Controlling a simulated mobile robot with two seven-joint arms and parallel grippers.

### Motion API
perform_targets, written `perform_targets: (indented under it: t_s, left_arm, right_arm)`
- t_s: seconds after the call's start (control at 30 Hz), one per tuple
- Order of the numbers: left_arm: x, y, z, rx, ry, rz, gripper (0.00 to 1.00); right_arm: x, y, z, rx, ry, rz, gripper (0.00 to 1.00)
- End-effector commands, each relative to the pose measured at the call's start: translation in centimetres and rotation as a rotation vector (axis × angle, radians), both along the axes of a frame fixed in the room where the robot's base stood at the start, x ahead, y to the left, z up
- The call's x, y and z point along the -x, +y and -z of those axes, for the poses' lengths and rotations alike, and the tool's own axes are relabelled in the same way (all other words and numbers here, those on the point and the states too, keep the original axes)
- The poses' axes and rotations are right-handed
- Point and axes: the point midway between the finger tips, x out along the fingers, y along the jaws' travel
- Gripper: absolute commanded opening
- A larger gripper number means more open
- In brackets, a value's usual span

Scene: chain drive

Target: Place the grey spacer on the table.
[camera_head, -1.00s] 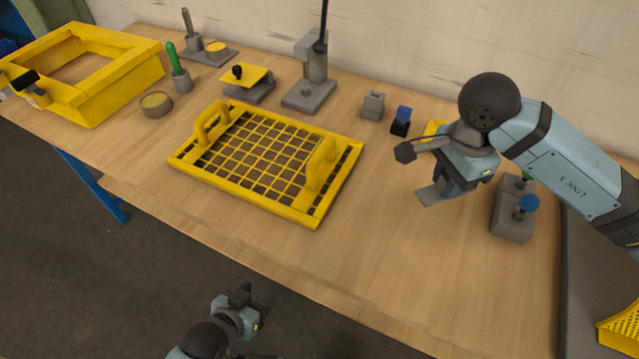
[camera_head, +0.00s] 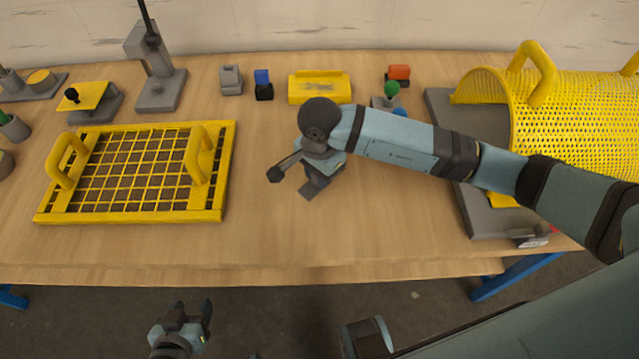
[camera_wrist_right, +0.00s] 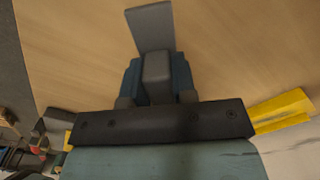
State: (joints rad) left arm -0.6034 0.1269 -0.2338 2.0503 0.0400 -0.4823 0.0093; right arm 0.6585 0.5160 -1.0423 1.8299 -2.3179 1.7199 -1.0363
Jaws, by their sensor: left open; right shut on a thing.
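The grey spacer (camera_head: 309,190) is in the jaws of my right gripper (camera_head: 321,178), over the bare wood right of the yellow grid tray. In the right wrist view the grey spacer (camera_wrist_right: 150,28) sticks out beyond the fingers of my right gripper (camera_wrist_right: 157,80), which close on its block-like part from both sides. I cannot tell whether it touches the table (camera_head: 260,235). My left gripper (camera_head: 192,314) is open and empty, in front of the table's front edge.
The yellow grid tray (camera_head: 228,170) with two handles lies to the left. Along the back stand a grey block (camera_head: 231,80), a blue-topped block (camera_head: 263,85) and a yellow box (camera_head: 320,88). A perforated yellow guard (camera_head: 575,115) is at right. Wood in front of the spacer is clear.

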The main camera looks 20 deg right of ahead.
Motion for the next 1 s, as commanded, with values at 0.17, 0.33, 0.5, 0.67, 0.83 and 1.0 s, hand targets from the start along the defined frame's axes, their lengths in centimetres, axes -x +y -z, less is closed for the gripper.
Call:
perform_targets:
  t_s: [0.17,0.33,0.5,0.67,0.83,1.0]
  left_arm:
    - [0.0,0.0,0.0,0.002,0.000,-0.001,0.55]
    - [-0.1,-0.2,-0.1,0.007,-0.002,-0.005,0.55]
    - [-0.2,-0.4,-0.2,0.014,-0.004,-0.009,0.55]
    - [-0.2,-0.4,-0.1,0.014,-0.004,-0.009,0.55]
    - [-0.1,-0.3,-0.1,0.009,-0.006,-0.006,0.55]
    - [-0.1,-0.2,-0.1,0.004,-0.008,-0.001,0.55]
  right_arm:
    - [0.1,0.0,1.5,0.001,0.003,0.000,0.00]
    - [0.1,0.0,4.1,0.001,0.003,0.000,0.00]
    - [0.0,0.0,4.5,0.000,-0.001,-0.001,0.00]
    - [0.0,0.0,4.6,0.001,0.000,-0.001,0.00]
    - [0.0,0.0,4.7,0.001,0.000,-0.001,0.46]
    - [0.0,0.0,4.7,0.001,0.000,-0.001,0.51]
